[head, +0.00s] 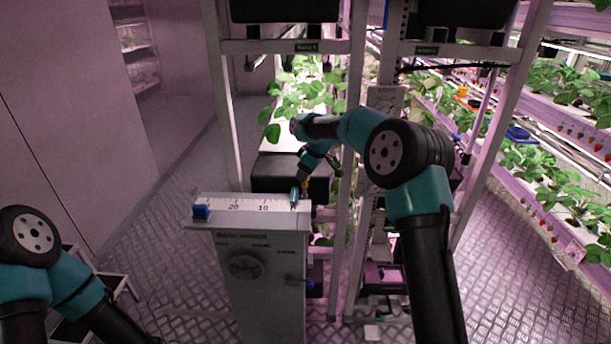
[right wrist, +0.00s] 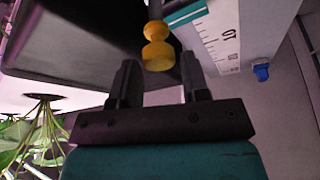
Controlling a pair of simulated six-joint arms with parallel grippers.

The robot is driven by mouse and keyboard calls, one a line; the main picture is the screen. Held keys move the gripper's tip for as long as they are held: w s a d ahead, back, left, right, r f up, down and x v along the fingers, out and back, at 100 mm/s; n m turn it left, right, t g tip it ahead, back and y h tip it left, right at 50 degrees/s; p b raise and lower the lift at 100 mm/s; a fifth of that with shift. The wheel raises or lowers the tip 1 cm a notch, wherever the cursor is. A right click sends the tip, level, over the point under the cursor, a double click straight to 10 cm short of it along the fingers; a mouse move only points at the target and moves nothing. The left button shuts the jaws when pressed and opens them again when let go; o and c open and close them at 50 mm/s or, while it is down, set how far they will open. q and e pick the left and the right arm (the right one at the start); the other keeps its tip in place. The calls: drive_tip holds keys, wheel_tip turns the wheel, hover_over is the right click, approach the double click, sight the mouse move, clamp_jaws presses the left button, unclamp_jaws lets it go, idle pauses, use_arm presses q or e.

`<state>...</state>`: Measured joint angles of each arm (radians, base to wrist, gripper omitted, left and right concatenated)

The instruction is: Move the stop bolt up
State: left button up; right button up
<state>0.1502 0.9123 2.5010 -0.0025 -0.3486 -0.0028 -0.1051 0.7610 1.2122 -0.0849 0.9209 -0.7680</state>
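A yellow waisted knob (right wrist: 157,50) on a dark stem shows in the right wrist view. It looks like the stop bolt, but I cannot tell for sure. My right gripper (right wrist: 158,78) has its two dark fingers apart, one on each side of the knob's near end, with no clear contact. In the head view my right gripper (head: 299,190) is small, over the right end of the white scale (head: 250,205) on top of the grey cabinet (head: 262,270). The knob is mostly hidden there. My left gripper is out of view; only parts of my left arm show.
A blue block (head: 201,212) sits at the scale's left end. The cabinet front has a round dial (head: 246,266) and a blue-tipped lever (head: 306,284). Pale rack posts (head: 355,100) and a black box (head: 285,172) stand close behind the gripper. Plants grow along the right.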

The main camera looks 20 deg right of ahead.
drive_tip(key=shift+f, duration=0.1)
drive_tip(key=v, duration=1.7)
